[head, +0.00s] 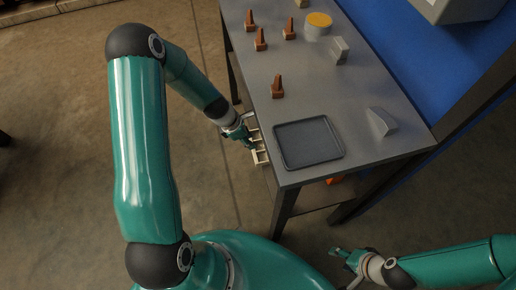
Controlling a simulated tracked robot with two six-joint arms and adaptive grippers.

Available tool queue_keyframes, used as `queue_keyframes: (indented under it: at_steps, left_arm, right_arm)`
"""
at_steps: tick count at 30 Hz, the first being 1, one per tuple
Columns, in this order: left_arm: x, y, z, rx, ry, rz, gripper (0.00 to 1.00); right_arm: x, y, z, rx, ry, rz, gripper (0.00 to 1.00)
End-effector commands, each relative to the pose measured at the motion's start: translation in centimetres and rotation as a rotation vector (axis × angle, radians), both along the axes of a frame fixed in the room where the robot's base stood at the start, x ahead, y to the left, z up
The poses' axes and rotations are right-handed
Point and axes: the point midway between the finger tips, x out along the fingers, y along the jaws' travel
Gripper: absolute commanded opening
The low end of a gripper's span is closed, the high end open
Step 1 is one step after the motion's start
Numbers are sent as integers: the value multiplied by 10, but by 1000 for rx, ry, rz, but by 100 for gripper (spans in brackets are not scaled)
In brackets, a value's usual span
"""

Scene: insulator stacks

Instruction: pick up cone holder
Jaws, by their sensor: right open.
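A pale cream rack with open compartments, which looks like the cone holder (262,157), shows beside the left edge of the grey table, below the tabletop. My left gripper (249,143) is at this rack and overlaps its upper part. Whether its fingers are closed on the rack is too small to tell. My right gripper (338,253) is open and empty, low in front of the table and well apart from the rack.
The grey table (350,90) holds several brown cone-like pieces (277,88), an empty dark tray (308,143), a yellow-topped round container (318,24) and grey angled blocks (381,122). An orange object (334,180) shows under the table. The floor to the left is clear.

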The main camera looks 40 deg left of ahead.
Motion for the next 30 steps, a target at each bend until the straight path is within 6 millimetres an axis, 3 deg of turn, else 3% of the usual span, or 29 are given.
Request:
queue_keyframes:
  at_steps: [1,3,13,21,30]
  left_arm:
    - [3,-4,-15,0,1,-3,35]
    - [7,-7,-24,0,0,-3,35]
    - [14,-15,-43,0,1,-7,35]
    - [24,-26,-78,1,0,-7,35]
    - [27,-28,-83,2,0,-6,35]
  right_arm:
    - [0,0,-10,0,0,0,55]
    - [0,0,-15,0,0,0,55]
    - [0,0,-24,0,0,0,55]
    - [0,0,-47,0,0,0,55]
    - [0,0,-48,0,0,0,55]
